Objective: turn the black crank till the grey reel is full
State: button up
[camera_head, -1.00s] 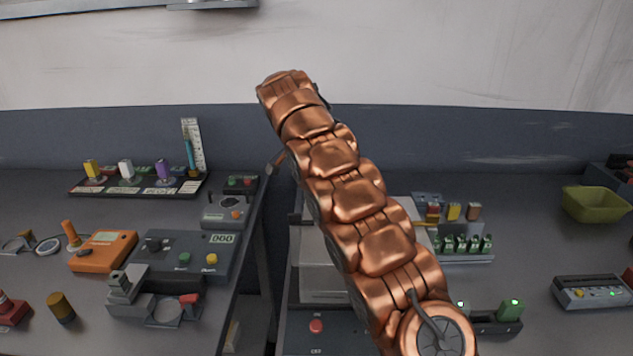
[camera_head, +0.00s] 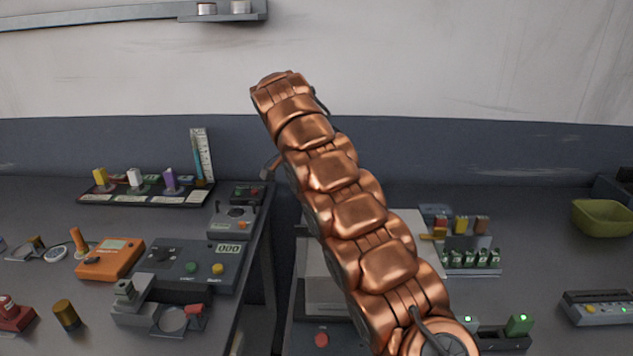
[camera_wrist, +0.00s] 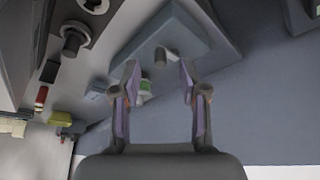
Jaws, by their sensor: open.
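My gripper (camera_wrist: 159,72) is open in the wrist view, its two purple-lined fingers apart with nothing held between them. Beyond the fingertips is a blue-grey box (camera_wrist: 190,40) with a short dark post (camera_wrist: 160,57) on it, between the fingers in the picture. I cannot tell whether this post is part of the crank. A black round knob-like part (camera_wrist: 75,39) stands on a light panel at upper left. I cannot make out a grey reel for sure in either view. In the head view my copper arm hides the middle, and my gripper does not show.
In the head view, a left table holds an orange meter (camera_head: 110,258), a grey counter box (camera_head: 190,262) and a rack of coloured spools (camera_head: 145,190). The right table has a green bin (camera_head: 600,217) and a grey button box (camera_head: 598,307). A gap separates the tables.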

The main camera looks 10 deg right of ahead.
jog(key=s+a, duration=0.5)
jog(key=a, duration=0.3)
jog(key=shift+s+a, duration=0.15)
jog(key=shift+s, duration=0.15)
